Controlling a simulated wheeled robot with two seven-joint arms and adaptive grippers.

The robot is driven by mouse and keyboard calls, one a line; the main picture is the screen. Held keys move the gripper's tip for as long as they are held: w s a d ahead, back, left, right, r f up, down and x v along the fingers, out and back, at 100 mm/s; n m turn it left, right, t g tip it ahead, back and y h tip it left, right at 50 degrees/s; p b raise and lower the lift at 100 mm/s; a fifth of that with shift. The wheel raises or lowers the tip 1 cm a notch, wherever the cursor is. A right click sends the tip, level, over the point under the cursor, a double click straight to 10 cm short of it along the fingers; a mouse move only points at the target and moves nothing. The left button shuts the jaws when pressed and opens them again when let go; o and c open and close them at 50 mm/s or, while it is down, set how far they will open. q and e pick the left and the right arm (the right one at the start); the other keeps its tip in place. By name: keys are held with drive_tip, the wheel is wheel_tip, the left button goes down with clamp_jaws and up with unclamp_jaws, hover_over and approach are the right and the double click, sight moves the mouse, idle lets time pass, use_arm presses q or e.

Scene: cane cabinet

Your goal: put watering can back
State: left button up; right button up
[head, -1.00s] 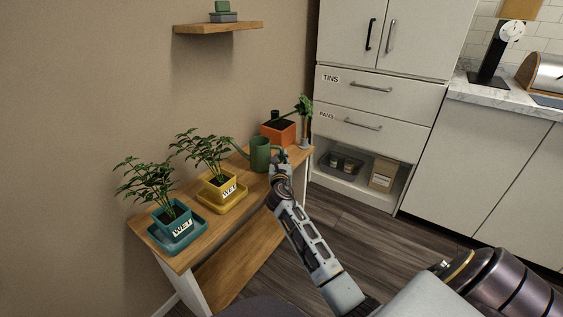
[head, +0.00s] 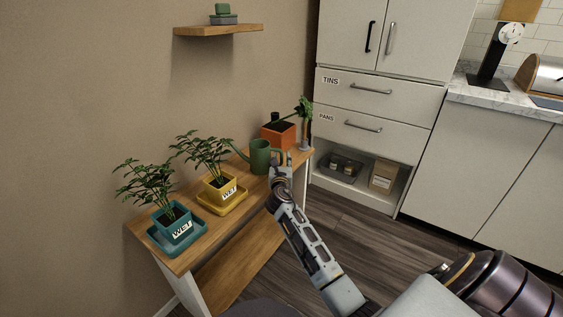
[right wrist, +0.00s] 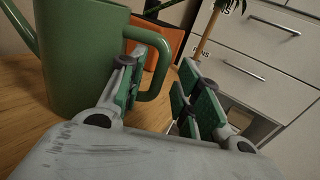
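The green watering can (head: 260,157) stands on the wooden plant table (head: 254,184), between the yellow pot and the orange pot. Its spout points left and its handle faces right. It also shows large at the left of the right wrist view (right wrist: 78,60). My right gripper (head: 282,160) is beside the can on the handle side. In the right wrist view the gripper (right wrist: 166,76) has its fingers apart, with the outer bar of the handle between them. Whether a finger touches the handle I cannot tell. My left gripper is out of view.
A yellow pot (head: 219,190) and a teal pot (head: 171,227), both labelled WET, stand left of the can. An orange pot (head: 277,134) and a small palm-like plant (head: 304,116) stand behind it. White drawers (head: 372,93) are behind right. A wall shelf (head: 218,29) hangs above.

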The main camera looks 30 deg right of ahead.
drive_tip(key=shift+r, duration=0.15)
drive_tip(key=shift+p+v, duration=0.55)
drive_tip(key=shift+v, duration=0.85)
use_arm(q)
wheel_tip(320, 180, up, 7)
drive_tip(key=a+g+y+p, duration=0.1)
drive_tip(key=p, duration=0.1)
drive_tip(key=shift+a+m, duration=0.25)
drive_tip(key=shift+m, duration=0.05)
use_arm(e)
drive_tip(key=v, duration=0.9)
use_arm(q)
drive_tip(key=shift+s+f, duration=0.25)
use_arm(e)
drive_tip(key=shift+s, duration=0.1)
